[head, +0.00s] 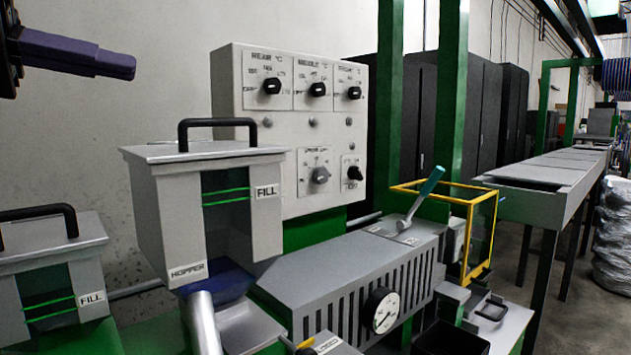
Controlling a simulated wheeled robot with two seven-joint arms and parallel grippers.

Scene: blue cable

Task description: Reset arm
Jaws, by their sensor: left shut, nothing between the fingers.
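My left gripper (78,54) shows at the upper left edge, with dark purple fingers pointing right. Its fingers are shut together with nothing between them. It is in the air in front of the pale wall, above and left of the hopper (155,215), and touches nothing. The rest of the left arm is cut off by the picture's edge. My right gripper is not in this view.
A control panel (230,85) with several knobs stands behind the lidded hopper. A second lidded container (75,255) is at lower left. A grey vented housing (290,285) carries a teal-handled lever (425,192) and a gauge (381,310). A yellow-framed guard (475,200) stands right.

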